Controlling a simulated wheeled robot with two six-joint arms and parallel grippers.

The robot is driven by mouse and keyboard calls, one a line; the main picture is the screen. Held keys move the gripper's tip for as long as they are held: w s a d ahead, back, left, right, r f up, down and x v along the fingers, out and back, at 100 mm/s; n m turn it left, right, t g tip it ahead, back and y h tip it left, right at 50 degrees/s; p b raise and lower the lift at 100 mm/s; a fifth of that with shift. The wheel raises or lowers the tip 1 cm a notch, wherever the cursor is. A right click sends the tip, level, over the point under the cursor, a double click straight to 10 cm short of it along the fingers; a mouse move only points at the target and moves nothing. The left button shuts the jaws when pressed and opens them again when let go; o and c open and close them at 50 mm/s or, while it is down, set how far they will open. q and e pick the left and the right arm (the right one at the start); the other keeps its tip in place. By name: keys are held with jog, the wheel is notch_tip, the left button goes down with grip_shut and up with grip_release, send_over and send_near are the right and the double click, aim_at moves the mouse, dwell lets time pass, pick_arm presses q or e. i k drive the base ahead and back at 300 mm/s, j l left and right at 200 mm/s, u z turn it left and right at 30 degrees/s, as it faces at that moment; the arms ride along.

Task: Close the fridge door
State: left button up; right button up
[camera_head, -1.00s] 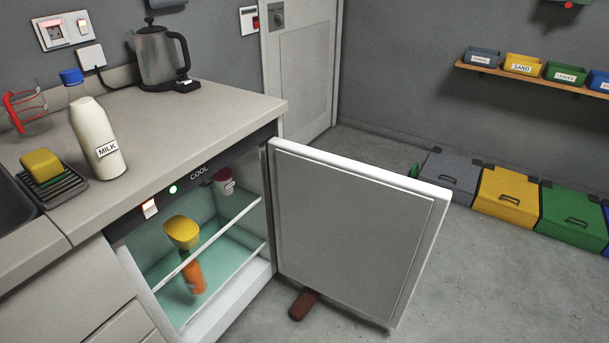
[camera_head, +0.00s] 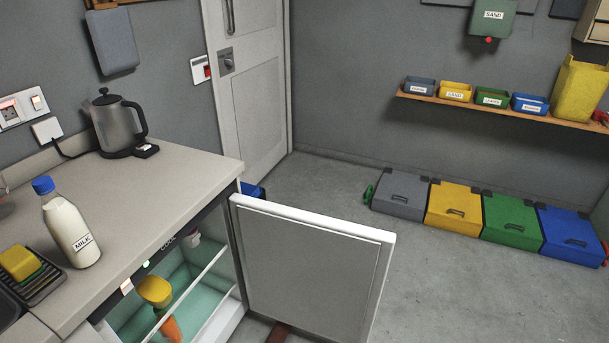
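The fridge door (camera_head: 305,268) stands wide open, swung out to the right of the fridge under the counter. A yellow-topped item (camera_head: 155,290) and an orange item (camera_head: 171,328) are inside on the left, and a small pale container (camera_head: 193,238) is at the back. Neither of my grippers is in view.
The counter (camera_head: 165,185) holds a milk bottle (camera_head: 70,225), a kettle (camera_head: 117,125) and a sponge (camera_head: 19,262) on a rack. Coloured bins (camera_head: 455,205) line the far wall. The floor (camera_head: 470,290) right of the door is clear. A brown object (camera_head: 278,332) lies beneath the door.

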aim_at(324, 276)
jog(key=l+u, duration=0.1)
jog(key=u, duration=0.85)
jog(key=l+u, duration=0.3)
jog(key=l, duration=0.15)
jog(key=l+u, duration=0.3)
jog(key=l, duration=0.2)
jog(key=l+u, duration=0.3)
jog(key=l, duration=0.15)
jog(key=k+l+u, duration=0.1)
jog(key=l+u, duration=0.2)
jog(key=l, duration=0.15)
jog(key=k+l+u, duration=0.15)
jog(key=l+u, duration=0.2)
jog(key=k+l, duration=0.15)
jog(key=l, duration=0.25)
jog(key=k+l, duration=0.2)
jog(key=l, duration=0.15)
jog(key=k+l+u, duration=0.1)
jog(key=l, duration=0.3)
jog(key=k+l, duration=0.45)
jog(key=l, duration=0.3)
jog(key=k+l, duration=0.15)
jog(key=l, duration=0.2)
jog(key=i+l+u, duration=0.2)
jog(key=l, duration=0.2)
jog(key=i+l+u, duration=0.3)
jog(key=i+l, duration=0.3)
jog(key=l, duration=0.15)
jog(key=u, duration=0.05)
